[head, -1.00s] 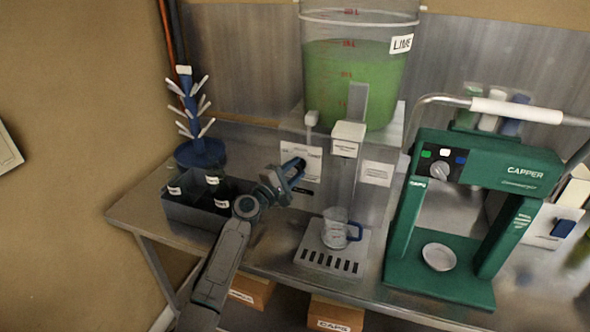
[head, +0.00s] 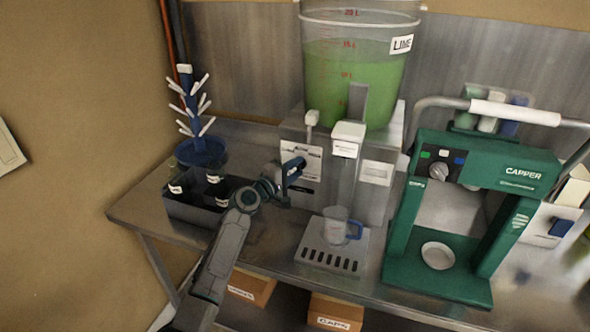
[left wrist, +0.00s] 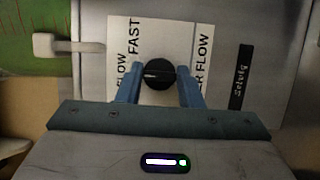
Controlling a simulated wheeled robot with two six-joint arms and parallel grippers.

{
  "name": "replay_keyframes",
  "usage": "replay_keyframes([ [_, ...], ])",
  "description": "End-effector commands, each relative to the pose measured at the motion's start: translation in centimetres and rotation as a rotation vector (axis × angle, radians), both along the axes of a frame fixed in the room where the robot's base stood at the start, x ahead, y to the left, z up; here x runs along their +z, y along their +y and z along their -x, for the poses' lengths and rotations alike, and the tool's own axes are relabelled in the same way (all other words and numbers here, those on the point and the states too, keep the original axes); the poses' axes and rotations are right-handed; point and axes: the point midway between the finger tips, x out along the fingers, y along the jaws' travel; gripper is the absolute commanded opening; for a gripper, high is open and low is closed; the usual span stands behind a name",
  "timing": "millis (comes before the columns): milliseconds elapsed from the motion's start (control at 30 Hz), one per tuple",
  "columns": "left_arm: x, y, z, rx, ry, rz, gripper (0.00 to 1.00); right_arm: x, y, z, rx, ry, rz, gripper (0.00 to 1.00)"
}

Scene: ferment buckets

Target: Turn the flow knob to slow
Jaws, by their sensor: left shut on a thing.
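The black flow knob (left wrist: 159,74) shows in the left wrist view on a pale front panel, with a light pointer mark pointing to the left of that picture. A white label with "FAST" (left wrist: 134,38) and "FLOW" lies around it, turned sideways; no slow marking is readable. My left gripper (left wrist: 160,80) has its two blue fingers on either side of the knob, shut on it. In the head view my left gripper (head: 296,178) is at the dispenser's front panel, and the knob is not clear there. My right gripper is out of view.
The clear bucket (head: 352,70) of green liquid stands above the panel. Right of the gripper are a tap (head: 348,135) and a measuring jug (head: 336,225) on a slotted tray (head: 312,253). A dark crate (head: 185,212) stands left, a green capper (head: 500,165) right.

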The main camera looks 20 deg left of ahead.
Motion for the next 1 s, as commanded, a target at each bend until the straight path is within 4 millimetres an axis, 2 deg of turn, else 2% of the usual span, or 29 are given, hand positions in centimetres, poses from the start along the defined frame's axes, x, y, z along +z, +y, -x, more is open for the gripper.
replay_keyframes([
  [100,-0.2,0.0,0.1,-0.002,0.004,0.000,0.10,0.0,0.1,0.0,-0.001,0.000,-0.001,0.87],
  [133,-0.2,0.0,0.1,-0.002,0.004,0.000,0.35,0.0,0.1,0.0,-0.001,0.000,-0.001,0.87],
  [233,-0.2,0.0,0.0,-0.001,0.004,0.001,0.55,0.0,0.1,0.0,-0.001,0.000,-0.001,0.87],
  [500,-0.1,0.0,0.1,-0.001,0.001,0.000,0.55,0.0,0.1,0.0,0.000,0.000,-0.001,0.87],
  [633,-0.2,0.4,0.7,0.000,0.000,-0.001,0.55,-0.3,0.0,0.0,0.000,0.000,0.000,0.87],
  [767,-0.3,1.2,2.5,0.000,0.000,-0.002,0.55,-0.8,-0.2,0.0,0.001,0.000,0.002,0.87],
  [1000,-0.4,3.2,7.0,0.000,0.001,-0.004,0.55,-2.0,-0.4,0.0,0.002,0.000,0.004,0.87],
])
